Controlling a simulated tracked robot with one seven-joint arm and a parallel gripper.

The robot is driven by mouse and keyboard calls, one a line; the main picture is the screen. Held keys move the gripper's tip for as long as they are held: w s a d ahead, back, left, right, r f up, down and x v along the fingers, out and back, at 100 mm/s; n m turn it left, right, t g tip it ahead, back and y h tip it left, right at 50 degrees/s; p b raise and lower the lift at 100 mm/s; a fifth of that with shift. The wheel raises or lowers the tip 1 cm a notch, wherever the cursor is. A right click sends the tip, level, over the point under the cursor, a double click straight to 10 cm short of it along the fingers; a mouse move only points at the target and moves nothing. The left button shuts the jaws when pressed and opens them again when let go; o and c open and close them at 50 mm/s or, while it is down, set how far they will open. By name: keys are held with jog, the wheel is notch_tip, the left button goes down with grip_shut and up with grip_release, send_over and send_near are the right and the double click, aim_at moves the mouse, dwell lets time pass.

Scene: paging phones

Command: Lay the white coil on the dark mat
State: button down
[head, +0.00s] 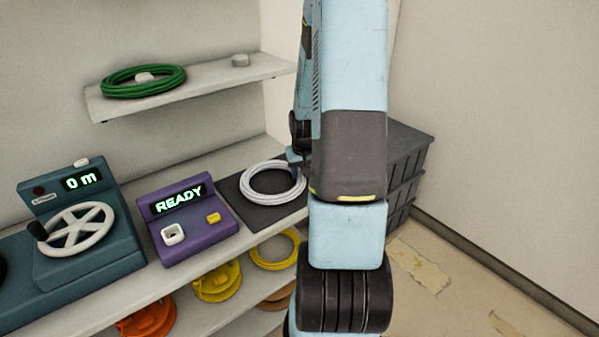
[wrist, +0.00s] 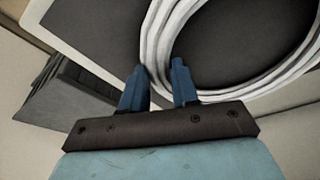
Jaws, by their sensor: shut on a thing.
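The white coil (head: 246,184) is over the dark mat (head: 233,192) on the long shelf, right of the purple box. It looks flat and lies within or close to the mat's outline. In the wrist view my gripper (wrist: 158,70) has its two blue fingers on either side of the strands of the coil (wrist: 153,42), shut on its near edge. The mat (wrist: 95,35) shows beneath and inside the ring. I cannot tell whether the coil touches the mat all round. In the head view my arm hides most of the gripper and the coil's right edge.
A purple box (head: 190,225) reading READY and a teal winder (head: 85,245) reading 0 m stand left of the mat. A green coil (head: 115,90) lies on the upper shelf. Yellow coils (head: 275,265) are below. Dark crates (head: 405,165) stand at the right.

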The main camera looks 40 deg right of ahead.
jog(key=c, duration=0.8)
grip_release()
jog(key=shift+c, duration=0.2)
jog(key=v, duration=1.2)
jog(key=s+a+r+n+t, duration=0.1)
jog(key=s+a+r, duration=0.2)
jog(key=a+r, duration=0.4)
jog(key=s+a+r+n, duration=0.1)
jog(key=s+a+r, duration=0.1)
jog(key=a+r, duration=0.45)
jog(key=s+a+r+n+t, duration=0.1)
jog(key=s+a+r, duration=0.2)
jog(key=s+a, duration=0.2)
jog(key=s+a+r+n+y, duration=0.1)
jog(key=s+a+r, duration=0.3)
jog(key=s, duration=0.3)
jog(key=shift+s+a+r+t, duration=0.15)
jog(key=shift+s+a+t, duration=0.25)
